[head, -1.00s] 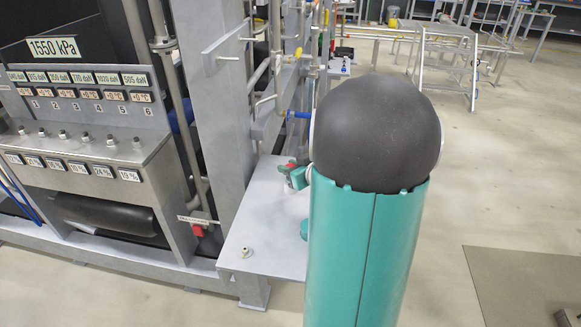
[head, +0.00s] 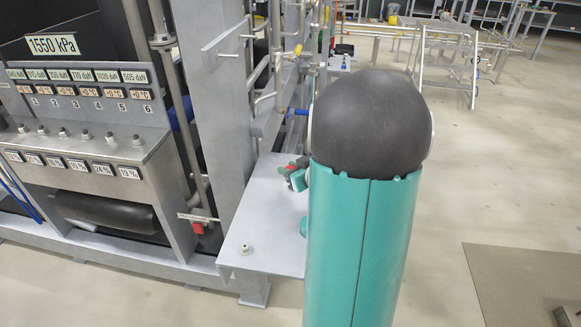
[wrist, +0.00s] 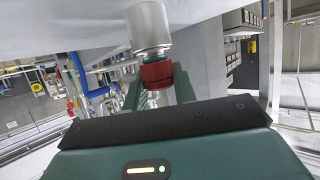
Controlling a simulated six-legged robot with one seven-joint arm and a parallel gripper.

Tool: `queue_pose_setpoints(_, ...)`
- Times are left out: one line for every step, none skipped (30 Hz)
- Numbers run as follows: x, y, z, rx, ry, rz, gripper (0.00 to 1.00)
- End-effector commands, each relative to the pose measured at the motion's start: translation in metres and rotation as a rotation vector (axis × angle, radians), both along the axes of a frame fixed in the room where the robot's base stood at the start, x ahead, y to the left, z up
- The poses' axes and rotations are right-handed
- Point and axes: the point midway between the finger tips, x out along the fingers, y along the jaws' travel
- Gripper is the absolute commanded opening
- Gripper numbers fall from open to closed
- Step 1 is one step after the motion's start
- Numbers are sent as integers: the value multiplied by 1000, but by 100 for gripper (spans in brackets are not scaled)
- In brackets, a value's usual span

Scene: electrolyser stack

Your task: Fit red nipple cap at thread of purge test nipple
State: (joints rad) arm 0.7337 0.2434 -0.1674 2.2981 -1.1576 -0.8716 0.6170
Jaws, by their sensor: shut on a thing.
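The red nipple cap (wrist: 157,75) is between the fingers of my gripper (wrist: 157,88) in the wrist view. The gripper is shut on it. A bright metal cylinder (wrist: 150,28), apparently the purge test nipple, lies in line with the cap just above it in the picture. The cap's edge is close to the cylinder's end; I cannot tell whether they touch or the thread is engaged.
The grey plate (head: 262,225) bears a small metal fitting (head: 245,250) near its front left. A grey frame post (head: 222,100) and the instrument panel (head: 90,150) stand to the left. A red part (head: 196,229) hangs below a tag. Open floor lies at right.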

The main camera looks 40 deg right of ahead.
Motion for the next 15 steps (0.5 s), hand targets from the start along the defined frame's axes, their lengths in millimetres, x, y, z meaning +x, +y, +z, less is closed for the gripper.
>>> queue_pose_setpoints(0,0,-2,1,0,0,6)
queue_pose_setpoints(0,0,-2,1,0,0,6)
queue_pose_setpoints(0,0,-3,2,0,-1,6)
queue_pose_setpoints(0,0,-4,2,0,-1,6)
queue_pose_setpoints(0,0,-4,2,0,-1,6)
queue_pose_setpoints(0,0,-5,2,0,-1,6)
queue_pose_setpoints(0,0,-5,2,-1,-1,6)
queue_pose_setpoints(0,0,-5,1,-1,0,6)
queue_pose_setpoints(0,0,-5,1,0,0,6)
queue_pose_setpoints(0,0,-5,1,-1,0,6)
queue_pose_setpoints(0,0,-5,1,0,0,29)
queue_pose_setpoints(0,0,-5,1,-1,0,37)
queue_pose_setpoints(0,0,-4,1,-1,0,43)
queue_pose_setpoints(0,0,-4,1,-1,0,48)
queue_pose_setpoints(0,0,-4,1,-1,0,52)
